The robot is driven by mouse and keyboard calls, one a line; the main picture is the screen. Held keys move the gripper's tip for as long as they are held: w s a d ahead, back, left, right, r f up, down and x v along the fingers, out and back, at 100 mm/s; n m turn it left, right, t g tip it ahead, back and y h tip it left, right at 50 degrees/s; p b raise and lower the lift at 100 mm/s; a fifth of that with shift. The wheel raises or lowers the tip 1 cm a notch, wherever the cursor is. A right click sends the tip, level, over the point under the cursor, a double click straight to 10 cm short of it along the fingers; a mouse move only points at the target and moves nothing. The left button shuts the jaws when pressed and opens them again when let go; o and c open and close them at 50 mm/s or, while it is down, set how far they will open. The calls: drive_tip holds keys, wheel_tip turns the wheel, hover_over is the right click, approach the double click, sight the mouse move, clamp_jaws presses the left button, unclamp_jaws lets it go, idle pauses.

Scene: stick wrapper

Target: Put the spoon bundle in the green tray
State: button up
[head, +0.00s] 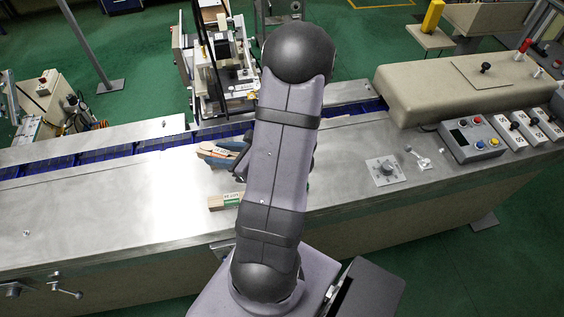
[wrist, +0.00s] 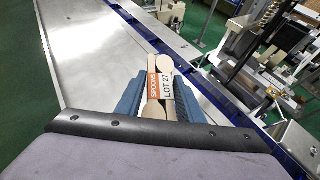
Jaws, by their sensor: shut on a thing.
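The spoon bundle (head: 217,151) is a set of pale wooden spoons. In the wrist view the bundle (wrist: 158,88) has an orange band reading SPOONS and a white label reading LOT 27. My gripper (wrist: 161,82) is shut on it, with a blue finger on each side. In the head view my gripper (head: 238,148) is partly hidden behind my arm, over the metal table left of it.
A small wooden block-like bundle (head: 225,201) with a green and white label lies on the metal table (head: 110,215). A blue conveyor channel (head: 110,153) runs along the back. A control box (head: 472,138) stands at right. The table's left part is clear.

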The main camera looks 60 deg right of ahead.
drive_tip(key=shift+d+m+h, duration=0.3)
drive_tip(key=shift+m+h, duration=0.4)
drive_tip(key=d+f+m+h, duration=0.2)
drive_tip(key=s+d+f+m+g+h, duration=0.1)
drive_tip(key=d+m+h, duration=0.1)
drive_tip(key=s+d+f+m+h+p, duration=0.1)
drive_tip(key=d+f+h, duration=0.1)
drive_tip(key=shift+s+d+f+m+g, duration=0.25)
drive_tip(key=shift+d+f+m+g, duration=0.1)
drive_tip(key=shift+m+g, duration=0.05)
drive_tip(key=s+d+m+h, duration=0.1)
drive_tip(key=s+d+f+m+g+h, duration=0.1)
drive_tip(key=s, duration=0.1)
drive_tip(key=s+d+m+g, duration=0.1)
drive_tip(key=shift+s+d+f+h, duration=0.15)
drive_tip(key=shift+s+f+h, duration=0.1)
drive_tip(key=shift+f+h, duration=0.15)
drive_tip(key=shift+m+g+h, duration=0.5)
drive_tip(key=shift+m+g, duration=0.1)
drive_tip(key=shift+m, duration=0.1)
drive_tip(key=s+d, duration=0.2)
drive_tip(key=s, duration=0.1)
drive_tip(key=s+d, duration=0.1)
drive_tip(key=s, duration=0.1)
drive_tip(key=shift+r, duration=0.1)
drive_tip(key=shift+w+r, duration=0.1)
drive_tip(key=shift+w+a+n+t, duration=0.2)
drive_tip(key=shift+n+t, duration=0.1)
drive_tip(key=shift+n, duration=0.1)
